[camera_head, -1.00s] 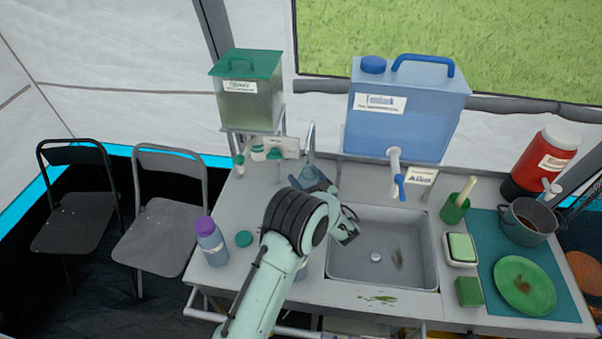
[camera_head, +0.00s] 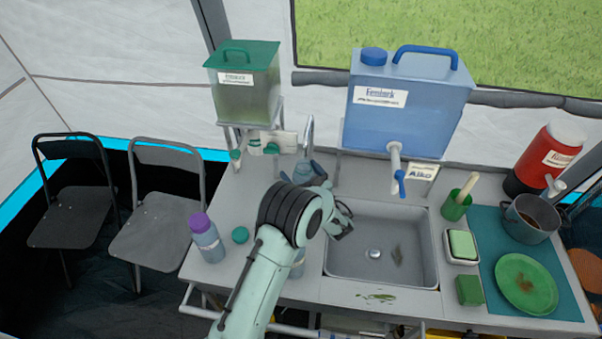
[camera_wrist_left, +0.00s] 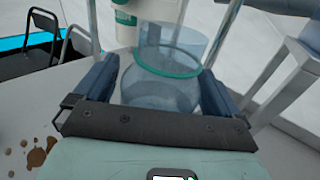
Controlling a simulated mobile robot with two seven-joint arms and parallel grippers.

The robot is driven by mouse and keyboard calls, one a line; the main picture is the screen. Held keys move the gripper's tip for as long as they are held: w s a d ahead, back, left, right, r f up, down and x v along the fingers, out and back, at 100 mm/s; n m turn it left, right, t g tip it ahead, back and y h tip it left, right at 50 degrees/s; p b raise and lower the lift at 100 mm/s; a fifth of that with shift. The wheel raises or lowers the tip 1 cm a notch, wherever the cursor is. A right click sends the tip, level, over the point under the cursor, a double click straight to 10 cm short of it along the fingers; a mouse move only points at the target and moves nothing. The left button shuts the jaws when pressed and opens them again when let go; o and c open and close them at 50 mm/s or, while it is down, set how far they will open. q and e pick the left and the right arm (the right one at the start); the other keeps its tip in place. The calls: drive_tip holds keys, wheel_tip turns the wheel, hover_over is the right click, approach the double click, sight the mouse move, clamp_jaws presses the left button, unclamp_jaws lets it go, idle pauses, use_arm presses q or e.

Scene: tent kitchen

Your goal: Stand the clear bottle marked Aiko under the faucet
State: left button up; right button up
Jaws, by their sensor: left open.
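A clear bottle (camera_wrist_left: 160,88) with a green ring stands between the fingers of my left gripper in the left wrist view. In the head view this clear bottle (camera_head: 303,171) shows only partly behind my arm. My left gripper (camera_head: 306,176) is open, its blue fingers on either side of the bottle. No name is readable on it. A metal gooseneck faucet (camera_head: 309,135) rises behind the gripper. My right gripper is out of view.
The sink (camera_head: 385,265) lies right of my left arm. A purple-capped bottle (camera_head: 207,240) and a loose green lid (camera_head: 240,235) are left of it. A green-lidded dispenser (camera_head: 247,95) stands behind. A green cup (camera_head: 456,207), soap dish (camera_head: 461,246) and pot (camera_head: 530,218) fill the right.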

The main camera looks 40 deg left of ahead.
use_arm(q)
drive_tip(key=b+v, duration=0.2)
drive_tip(key=v, duration=1)
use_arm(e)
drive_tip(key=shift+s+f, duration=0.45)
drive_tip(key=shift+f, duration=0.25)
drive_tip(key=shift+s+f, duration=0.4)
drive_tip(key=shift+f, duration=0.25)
use_arm(q)
drive_tip(key=shift+d+r, duration=0.1)
